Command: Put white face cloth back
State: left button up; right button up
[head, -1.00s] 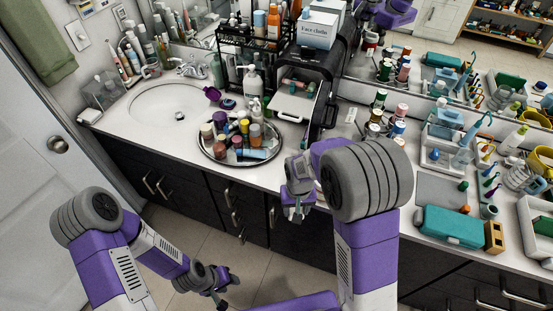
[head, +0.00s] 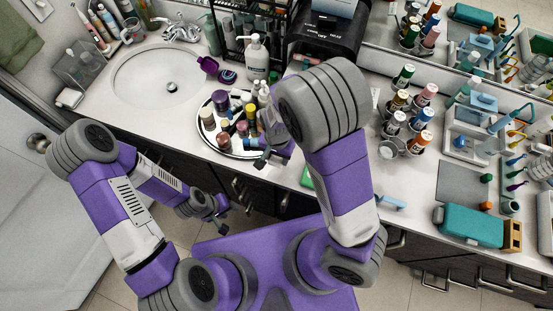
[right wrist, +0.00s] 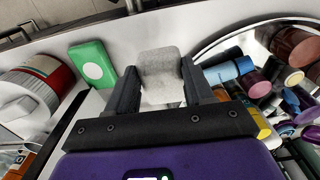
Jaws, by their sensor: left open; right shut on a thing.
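My right gripper (right wrist: 155,88) is shut on a whitish-grey, soft-looking folded cloth (right wrist: 161,68), which stands up between its fingers in the right wrist view. In the head view my right gripper (head: 270,155) is at the counter's front edge, beside the round tray's right side; the cloth cannot be made out there. The face cloth box (head: 335,8) is at the top edge on the black cabinet, cut off by the frame. My left gripper (head: 218,212) is open and empty, low in front of the drawers.
The round tray (head: 212,140) holds several bottles and jars. A green box with a white disc (right wrist: 92,64) and a red-and-white jar (right wrist: 30,92) are left of the gripper in the right wrist view. A sink (head: 150,80) is at left. A teal case (head: 470,226) is at right.

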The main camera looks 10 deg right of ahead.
aim_at(277, 160)
notch_tip(277, 160, down, 3)
jog(key=shift+f+b, duration=0.2)
jog(key=shift+b, duration=0.3)
jog(key=shift+w+f, duration=0.1)
jog(key=shift+f, duration=0.15)
jog(key=shift+f+b, duration=0.3)
jog(key=shift+f, duration=0.1)
jog(key=o, duration=0.9)
notch_tip(277, 160, up, 13)
jog(key=p, duration=0.4)
